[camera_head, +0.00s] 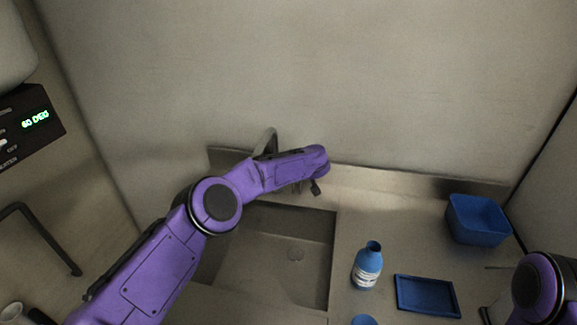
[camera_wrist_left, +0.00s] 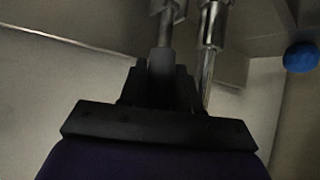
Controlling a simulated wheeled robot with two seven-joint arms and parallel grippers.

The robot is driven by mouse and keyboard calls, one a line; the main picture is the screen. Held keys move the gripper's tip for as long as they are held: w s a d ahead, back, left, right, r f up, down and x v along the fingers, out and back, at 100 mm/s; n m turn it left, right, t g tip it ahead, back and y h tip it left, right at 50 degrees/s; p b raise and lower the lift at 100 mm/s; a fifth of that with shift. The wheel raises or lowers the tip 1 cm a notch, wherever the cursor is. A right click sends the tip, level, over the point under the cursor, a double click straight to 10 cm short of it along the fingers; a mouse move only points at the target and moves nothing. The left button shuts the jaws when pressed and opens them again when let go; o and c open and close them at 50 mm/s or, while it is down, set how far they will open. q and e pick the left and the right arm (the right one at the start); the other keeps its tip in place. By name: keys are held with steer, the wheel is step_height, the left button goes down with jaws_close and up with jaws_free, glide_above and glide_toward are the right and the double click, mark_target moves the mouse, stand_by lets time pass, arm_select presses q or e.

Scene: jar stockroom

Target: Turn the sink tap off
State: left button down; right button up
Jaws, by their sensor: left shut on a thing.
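The sink (camera_head: 323,262) is a grey basin set in the counter, with a round drain in its floor. The curved metal tap spout (camera_head: 268,138) rises behind my left arm, which hides much of the tap. My left gripper (camera_head: 316,187) is at the tap, its jaws mostly hidden in the head view. In the left wrist view the dark fingers (camera_wrist_left: 160,82) are shut on a metal rod (camera_wrist_left: 165,28), seemingly the tap handle. A shinier upright (camera_wrist_left: 210,35) stands just right of them. I cannot tell whether water runs. My right gripper is not clearly seen.
Right of the sink stand a blue bottle (camera_head: 368,266) with a white label, a blue tray (camera_head: 427,295) and a blue bin (camera_head: 477,219). A black panel (camera_head: 38,122) reading "60 DEG" is at left. The back wall rises close behind the tap.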

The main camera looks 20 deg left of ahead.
arm_select(q)
steer(key=shift+w+r, duration=0.1)
steer(key=shift+r, duration=0.1)
steer(key=c, duration=0.9)
jaws_free()
steer(key=shift+w+f, duration=0.1)
steer(key=shift+f, duration=0.05)
steer(key=b+v, duration=0.2)
steer(key=v, duration=0.8)
steer(key=shift+d, duration=0.2)
